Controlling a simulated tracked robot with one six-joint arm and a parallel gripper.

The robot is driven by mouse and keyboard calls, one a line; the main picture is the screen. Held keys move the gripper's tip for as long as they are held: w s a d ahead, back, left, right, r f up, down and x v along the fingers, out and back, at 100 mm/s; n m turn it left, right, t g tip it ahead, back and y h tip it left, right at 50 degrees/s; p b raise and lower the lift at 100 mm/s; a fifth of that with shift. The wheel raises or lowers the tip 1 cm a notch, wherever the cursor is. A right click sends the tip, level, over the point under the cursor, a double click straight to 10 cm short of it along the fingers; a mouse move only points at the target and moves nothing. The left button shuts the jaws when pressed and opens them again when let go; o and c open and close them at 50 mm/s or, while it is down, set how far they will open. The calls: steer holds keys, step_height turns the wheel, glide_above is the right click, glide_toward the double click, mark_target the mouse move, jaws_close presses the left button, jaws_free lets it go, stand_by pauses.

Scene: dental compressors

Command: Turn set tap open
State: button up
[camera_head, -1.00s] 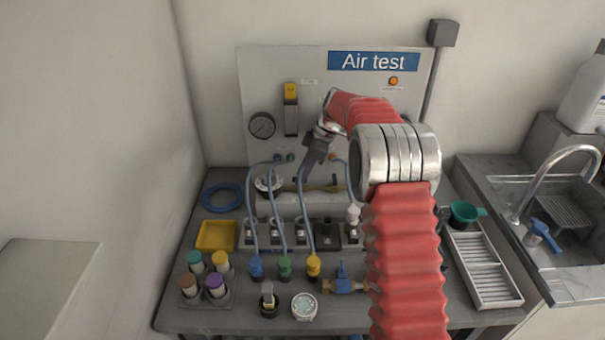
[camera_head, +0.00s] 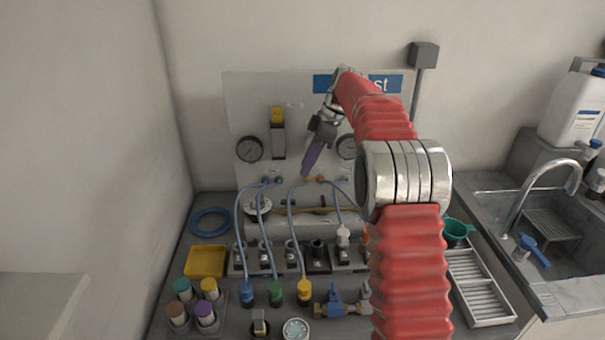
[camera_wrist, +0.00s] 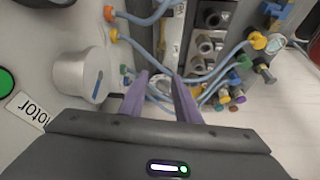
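I cannot tell which one is the set tap. A blue fitting (camera_wrist: 276,11) shows at the top right of the wrist view, seemingly one of these. My gripper (camera_head: 309,162) is in front of the upright panel, above the hoses and apart from the blue tap. In the wrist view my gripper's (camera_wrist: 160,79) two purple fingers are apart, with nothing held between them.
Blue hoses (camera_head: 291,225) loop between the panel and the bench. A grey knob with a blue mark (camera_wrist: 92,76) shows on the left in the wrist view. A yellow tray (camera_head: 205,262) and capped tubes (camera_head: 204,310) stand at left; a sink (camera_head: 550,222) is at right.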

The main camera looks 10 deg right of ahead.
steer(key=shift+d+r, duration=0.1)
steer(key=shift+r, duration=0.15)
steer(key=s+a+r+m+t+h, duration=0.1)
steer(key=s+a+r+m, duration=0.3)
steer(key=s, duration=0.6)
steer(key=s+a+r+m+t+h, duration=0.1)
steer(key=s+r+m+h, duration=0.3)
steer(key=s, duration=0.6)
steer(key=s+f+m+t, duration=0.1)
steer(key=s+f+m, duration=0.2)
steer(key=s, duration=0.8)
steer(key=s+a+f+m+t, duration=0.1)
steer(key=s+f+m, duration=0.2)
steer(key=s, duration=0.8)
steer(key=shift+s+f+y, duration=0.15)
steer(key=shift+f+y, duration=0.15)
steer(key=shift+f, duration=0.3)
steer(key=shift+o, duration=0.2)
